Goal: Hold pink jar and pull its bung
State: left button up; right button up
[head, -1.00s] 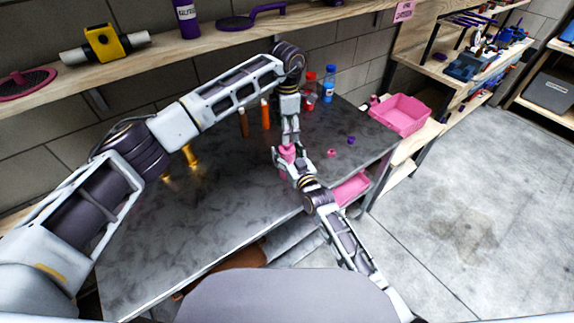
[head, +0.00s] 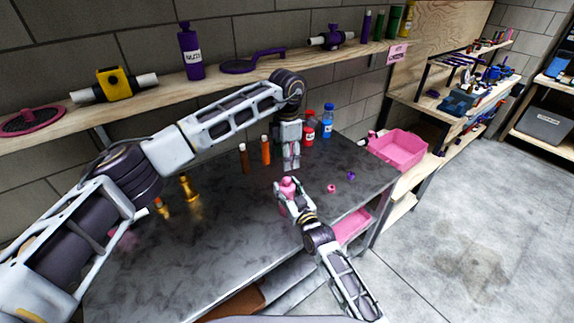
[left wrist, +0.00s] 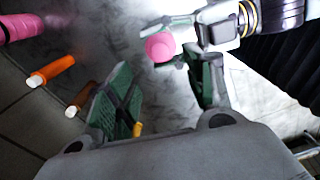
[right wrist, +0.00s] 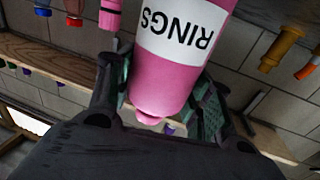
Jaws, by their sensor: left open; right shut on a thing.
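The pink jar (head: 287,189) is held above the grey table by my right gripper (head: 293,200). In the right wrist view the jar (right wrist: 168,75) fills the space between the fingers, with a white "RINGS" label reading upside down. In the left wrist view its rounded pink end (left wrist: 160,46) points at the camera; I cannot make out the bung apart from the jar. My left gripper (head: 291,162) points down just beyond the jar, with a small gap. In the left wrist view its green-padded fingers (left wrist: 165,95) are apart and empty.
An orange bottle (head: 265,150), a brown one (head: 244,158), a red one (head: 310,129) and a blue one (head: 327,122) stand at the back. A pink bin (head: 400,148) sits beyond the table.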

aim_at(287, 179)
pick_arm(q)
jog(key=shift+r+n, duration=0.4)
jog(key=shift+r, duration=0.5)
jog(key=shift+f, duration=0.2)
jog(key=shift+f, duration=5.85)
jog(key=shift+c, duration=0.2)
grip_shut()
jog(key=shift+r, duration=1.3)
jog(key=shift+r, duration=1.85)
